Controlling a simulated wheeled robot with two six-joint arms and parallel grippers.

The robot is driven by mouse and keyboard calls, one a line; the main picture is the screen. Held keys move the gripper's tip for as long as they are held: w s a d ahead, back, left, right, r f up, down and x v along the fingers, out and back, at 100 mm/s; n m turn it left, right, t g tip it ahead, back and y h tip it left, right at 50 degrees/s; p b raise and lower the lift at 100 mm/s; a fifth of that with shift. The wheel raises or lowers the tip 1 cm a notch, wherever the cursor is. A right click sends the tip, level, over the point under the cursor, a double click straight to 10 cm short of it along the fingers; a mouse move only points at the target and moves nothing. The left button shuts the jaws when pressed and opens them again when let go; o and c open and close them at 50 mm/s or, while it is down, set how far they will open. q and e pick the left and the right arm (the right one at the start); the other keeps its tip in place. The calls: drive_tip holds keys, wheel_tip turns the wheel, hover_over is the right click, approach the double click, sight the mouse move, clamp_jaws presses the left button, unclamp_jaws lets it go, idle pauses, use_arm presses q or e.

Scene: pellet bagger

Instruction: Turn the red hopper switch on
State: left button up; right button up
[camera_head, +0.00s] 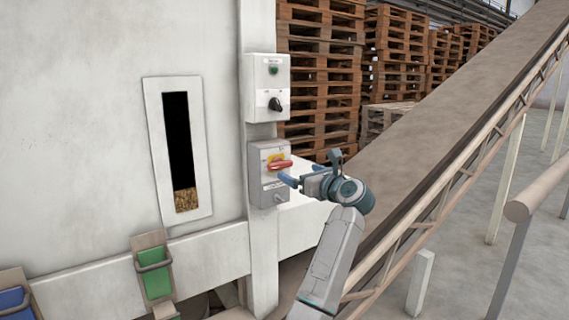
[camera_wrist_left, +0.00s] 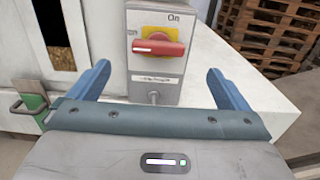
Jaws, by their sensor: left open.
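The red hopper switch (camera_head: 279,165) is a red rotary handle on a yellow plate, on the front of a grey box fixed to a white post. Its handle lies about horizontal. In the left wrist view the red handle (camera_wrist_left: 158,48) has a white mark at its left end, and "On" is printed above the yellow plate. My left gripper (camera_head: 290,179) is open and empty, just right of and slightly below the handle in the head view. In the left wrist view its blue fingers (camera_wrist_left: 157,68) stand wide apart on either side of the switch box, and no contact shows.
A second grey box (camera_head: 267,88) with a green button and a black knob sits above on the post. A sloped conveyor (camera_head: 440,130) runs behind my arm. A pellet window (camera_head: 181,150) is at left, with a green holder (camera_head: 155,280) below. Pallets (camera_head: 318,80) stand behind.

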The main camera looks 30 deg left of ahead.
sight(282, 165)
use_arm(q)
drive_tip(key=p+x, duration=0.3)
drive_tip(key=x, duration=0.4)
drive_tip(key=shift+a+r, duration=0.15)
drive_tip(key=shift+a, duration=0.3)
drive_tip(key=shift+w+a+f+p, duration=0.2)
drive_tip(key=shift+w+a+p, duration=0.1)
drive_tip(key=shift+a, duration=0.25)
drive_tip(key=c, duration=1)
